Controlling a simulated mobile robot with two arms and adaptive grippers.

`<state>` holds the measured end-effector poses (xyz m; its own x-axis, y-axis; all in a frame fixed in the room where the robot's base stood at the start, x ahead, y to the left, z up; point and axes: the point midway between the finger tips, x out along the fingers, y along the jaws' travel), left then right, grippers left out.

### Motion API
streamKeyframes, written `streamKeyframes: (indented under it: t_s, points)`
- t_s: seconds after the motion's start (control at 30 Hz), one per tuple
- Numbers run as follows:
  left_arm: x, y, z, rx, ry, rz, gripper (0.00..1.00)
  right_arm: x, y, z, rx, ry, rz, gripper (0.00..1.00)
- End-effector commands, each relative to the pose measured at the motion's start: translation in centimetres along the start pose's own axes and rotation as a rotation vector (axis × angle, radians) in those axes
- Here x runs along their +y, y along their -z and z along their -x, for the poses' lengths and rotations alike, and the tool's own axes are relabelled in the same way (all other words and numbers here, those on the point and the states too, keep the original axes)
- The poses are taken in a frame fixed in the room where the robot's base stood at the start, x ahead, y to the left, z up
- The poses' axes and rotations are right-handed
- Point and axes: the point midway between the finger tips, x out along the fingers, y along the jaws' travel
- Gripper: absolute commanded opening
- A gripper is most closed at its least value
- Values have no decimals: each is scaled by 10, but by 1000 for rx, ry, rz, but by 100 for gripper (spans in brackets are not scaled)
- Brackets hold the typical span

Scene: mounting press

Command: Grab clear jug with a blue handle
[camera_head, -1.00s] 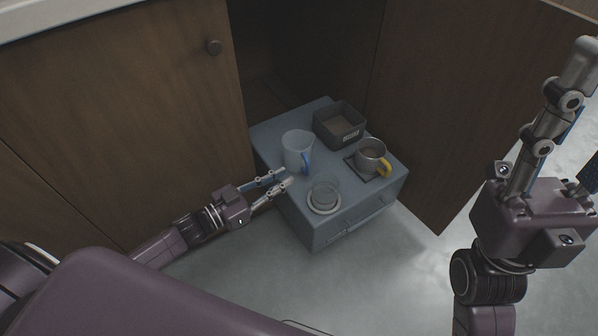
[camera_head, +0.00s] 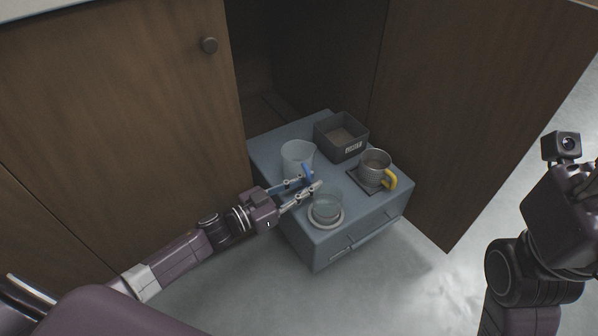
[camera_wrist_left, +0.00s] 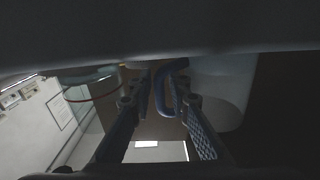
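The clear jug (camera_head: 297,158) stands on the grey-blue cabinet top, its blue handle (camera_head: 308,173) facing the front right. My left gripper (camera_head: 312,183) is at the handle, its fingers apart. In the left wrist view the jug (camera_wrist_left: 225,92) is on the right, and its blue handle (camera_wrist_left: 161,92) lies between the open fingers of my left gripper (camera_wrist_left: 160,88), closer to the right finger. I cannot tell whether that finger touches it. My right gripper's body (camera_head: 568,215) is at the right edge; its fingers are out of frame.
A clear glass vessel on a white round base (camera_head: 326,212) stands close to the left fingertips. A metal cup with a yellow handle (camera_head: 375,165) sits on a dark mat. A dark open box (camera_head: 341,137) is behind. Wooden panels flank the grey-blue cabinet (camera_head: 318,252).

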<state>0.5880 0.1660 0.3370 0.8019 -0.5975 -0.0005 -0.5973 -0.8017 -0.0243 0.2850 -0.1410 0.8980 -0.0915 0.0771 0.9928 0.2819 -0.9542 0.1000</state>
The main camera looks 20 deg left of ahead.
Motion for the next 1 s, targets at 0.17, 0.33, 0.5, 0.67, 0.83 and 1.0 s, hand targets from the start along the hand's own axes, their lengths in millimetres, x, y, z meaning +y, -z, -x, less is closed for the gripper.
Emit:
streamKeyframes:
  t_s: [0.17,0.33,0.5,0.67,0.83,1.0]
  points:
    - [0,1,0,0,0,0,17,0,0,-1,1,0,0,40]
    - [0,0,0,0,0,0,1,0,0,-1,0,0,0,40]
    - [0,0,0,0,0,1,0,0,0,-1,0,0,0,40]
    - [0,1,0,1,0,0,0,0,0,-1,0,0,0,40]
    - [0,1,0,0,0,1,0,0,0,-1,0,0,0,40]
    - [0,4,0,-1,0,1,0,0,0,-3,3,-1,-1,40]
